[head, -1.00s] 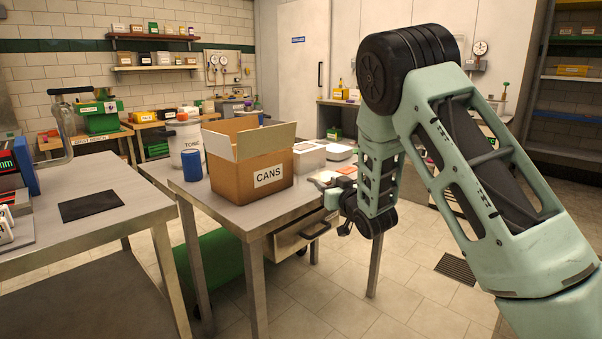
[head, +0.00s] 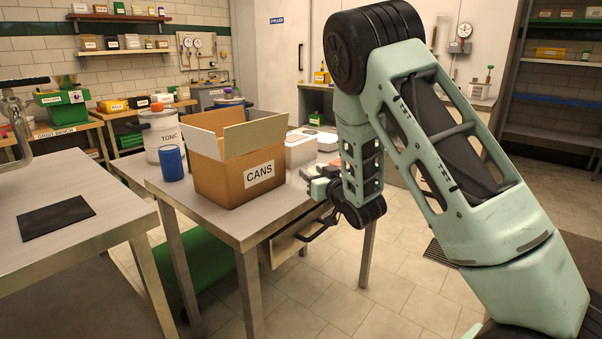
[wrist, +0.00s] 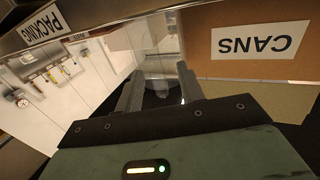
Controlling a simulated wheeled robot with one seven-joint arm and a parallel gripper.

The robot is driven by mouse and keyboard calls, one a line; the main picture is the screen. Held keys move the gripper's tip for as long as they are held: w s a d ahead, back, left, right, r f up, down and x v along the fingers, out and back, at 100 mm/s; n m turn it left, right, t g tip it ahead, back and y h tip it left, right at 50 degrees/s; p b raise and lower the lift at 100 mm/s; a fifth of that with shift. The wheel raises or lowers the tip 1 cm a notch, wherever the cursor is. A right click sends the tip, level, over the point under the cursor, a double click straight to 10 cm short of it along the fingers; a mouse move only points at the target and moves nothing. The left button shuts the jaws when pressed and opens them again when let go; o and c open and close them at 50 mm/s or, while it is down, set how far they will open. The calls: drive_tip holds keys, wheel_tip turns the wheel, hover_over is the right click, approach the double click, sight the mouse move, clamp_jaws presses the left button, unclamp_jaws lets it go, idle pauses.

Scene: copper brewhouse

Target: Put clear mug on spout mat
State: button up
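A flat black mat (head: 57,217), which fits the spout mat, lies bare on the metal table at the left. My gripper (head: 312,180) is beside the right side of the cans box, above the edge of the middle table. In the wrist view its two fingers (wrist: 160,92) stand apart with a see-through, glassy shape between them, which fits the clear mug (wrist: 161,62). The fingers appear to touch it on both sides. Its outline is faint, and I cannot make it out in the head view.
An open cardboard box labelled CANS (head: 240,165), a blue can (head: 171,163) and a white TONIC tub (head: 160,132) stand on the middle table (head: 215,217). An open drawer (head: 295,240) juts out below. A floor gap separates the two tables. The left table's visible top is clear around the mat.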

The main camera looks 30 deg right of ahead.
clamp_jaws()
drive_tip(key=shift+r, duration=0.1)
